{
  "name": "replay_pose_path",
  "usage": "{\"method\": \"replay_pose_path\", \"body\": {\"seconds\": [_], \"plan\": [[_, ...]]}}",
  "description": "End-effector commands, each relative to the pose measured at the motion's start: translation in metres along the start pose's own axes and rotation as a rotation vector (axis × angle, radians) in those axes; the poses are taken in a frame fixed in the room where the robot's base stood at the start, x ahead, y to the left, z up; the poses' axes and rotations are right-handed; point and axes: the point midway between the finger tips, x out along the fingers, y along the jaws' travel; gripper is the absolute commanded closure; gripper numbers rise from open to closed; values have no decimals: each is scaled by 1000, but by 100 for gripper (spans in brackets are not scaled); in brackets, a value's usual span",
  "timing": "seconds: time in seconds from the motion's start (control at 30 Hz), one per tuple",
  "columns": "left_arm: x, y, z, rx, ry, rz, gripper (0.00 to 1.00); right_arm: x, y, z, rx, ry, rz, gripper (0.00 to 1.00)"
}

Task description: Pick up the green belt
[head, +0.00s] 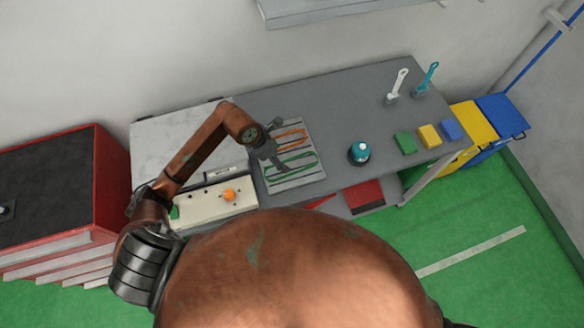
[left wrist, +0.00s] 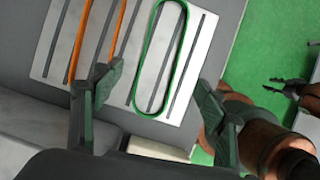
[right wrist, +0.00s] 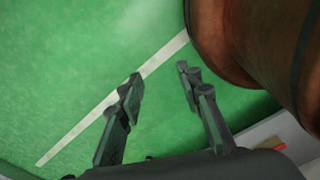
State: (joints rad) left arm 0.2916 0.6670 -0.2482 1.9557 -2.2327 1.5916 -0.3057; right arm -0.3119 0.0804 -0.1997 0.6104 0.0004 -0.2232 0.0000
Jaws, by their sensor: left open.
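The green belt (head: 298,156) is a thin long loop lying on a light slotted board (head: 303,180) on the grey bench. An orange belt (head: 291,133) lies on the same board, behind it. My left gripper (head: 277,160) is over the board, close to the green belt. In the left wrist view the green belt (left wrist: 146,50) shows between the spread fingers of the left gripper (left wrist: 160,78), beyond their tips, with nothing held. My right gripper (right wrist: 159,75) has its fingers apart and empty, over the green floor. It also shows in the left wrist view (left wrist: 273,85).
A cream control box with an orange knob (head: 229,195) sits left of the board. A teal-topped round object (head: 359,152) stands right of it. Green, yellow and blue blocks (head: 428,136) lie farther right. The bench between is clear. A red cabinet (head: 113,170) stands at left.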

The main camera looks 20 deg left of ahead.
Motion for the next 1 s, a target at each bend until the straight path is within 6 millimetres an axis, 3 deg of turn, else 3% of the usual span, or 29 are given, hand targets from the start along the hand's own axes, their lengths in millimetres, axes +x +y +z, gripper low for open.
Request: {"method": "replay_pose_path", "body": {"seconds": [0.07, 0.3, 0.73, 1.0], "plan": [[10, 0, -4, 0, 1, -1, 33, 10, 0, -6, -2, 8, 0, 67], [29, -1, -4, -4, 0, -4, 33, 6, 1, -24, -5, 33, 1, 67], [80, -1, 0, -5, 0, -2, 33, -7, 1, -19, -4, 25, 1, 67], [87, 0, -2, -2, 1, 1, 33, -7, 1, -17, -4, 23, 1, 67]]}}
